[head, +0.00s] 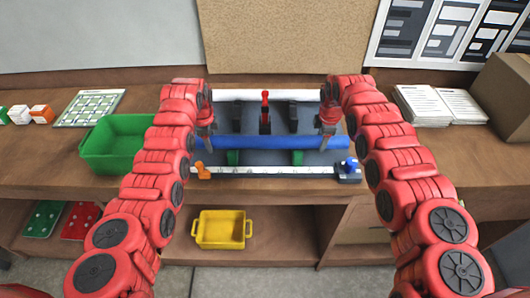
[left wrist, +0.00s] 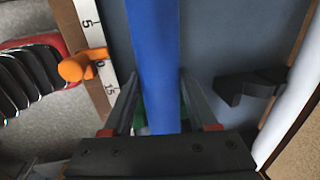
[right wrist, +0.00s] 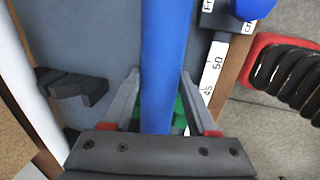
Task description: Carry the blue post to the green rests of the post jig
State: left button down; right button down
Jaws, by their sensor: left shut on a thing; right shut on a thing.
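The blue post (head: 268,142) lies level across the post jig (head: 265,127), running left to right. My left gripper (head: 208,134) is shut on its left part; in the left wrist view the fingers flank the blue post (left wrist: 155,70). My right gripper (head: 327,134) is shut on its right part, as the right wrist view shows with the blue post (right wrist: 165,70) between the fingers. The left green rest (head: 233,158) and right green rest (head: 297,158) show just in front of and below the post. Whether the post touches them I cannot tell.
In front is a ruler (head: 270,170) with an orange slider (head: 201,171) and a blue knob (head: 349,164). A green bin (head: 112,158) stands left, an open book (head: 440,104) right.

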pick_arm(q)
jog(key=c, duration=0.6)
grip_release()
jog(key=shift+f, duration=0.45)
jog(key=shift+c, duration=0.2)
pick_arm(e)
jog(key=c, duration=0.6)
grip_release()
jog(key=shift+f, duration=0.45)
jog(key=shift+c, duration=0.2)
pick_arm(q)
jog(key=shift+o, duration=1.2)
jog(key=shift+r, duration=0.15)
pick_arm(e)
jog(key=shift+o, duration=1.2)
jog(key=shift+r, duration=0.15)
pick_arm(q)
jog(key=shift+o, duration=1)
pick_arm(e)
jog(key=shift+o, duration=1)
pick_arm(q)
jog(key=shift+s+r, duration=0.1)
pick_arm(e)
jog(key=shift+s+r, duration=0.1)
